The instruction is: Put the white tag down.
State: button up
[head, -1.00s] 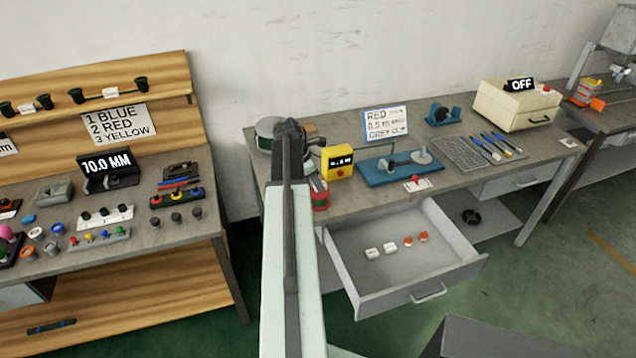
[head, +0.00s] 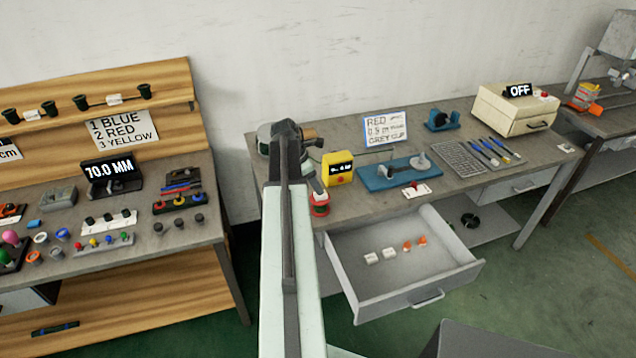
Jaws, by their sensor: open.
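My gripper (head: 316,188) is small and partly hidden at the end of my arm, just above a red spool-like item (head: 319,208) at the bench's front left. It is open, and I see no tag between its fingers. Two small white tag-like pieces (head: 380,256) lie in the open drawer, to the right of and below my gripper. A white card with a red mark (head: 416,190) lies at the bench's front edge. I cannot tell which of these is the task's white tag.
A yellow meter (head: 337,168) stands right beside my gripper, with a blue fixture (head: 385,180) further right. The open drawer (head: 425,285) juts out below the bench and also holds orange pieces (head: 414,243). A second bench (head: 150,240) with several small parts is at the left.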

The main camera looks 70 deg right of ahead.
jog(key=p+v, duration=0.7)
jog(key=v, duration=0.2)
jog(key=shift+r, duration=0.25)
jog(key=shift+a, duration=0.1)
jog(key=w+a+f+m+t, duration=0.1)
jog(key=w+a+m+t, duration=0.2)
jog(key=w+a, duration=2.05)
jog(key=w+a+m+y, duration=0.2)
jog(key=w+a+m, duration=0.1)
jog(key=a, duration=3.7)
jog(key=shift+w+f+m+t+y, duration=0.15)
jog(key=shift+f+m+t+y, duration=0.2)
jog(key=shift+m, duration=0.55)
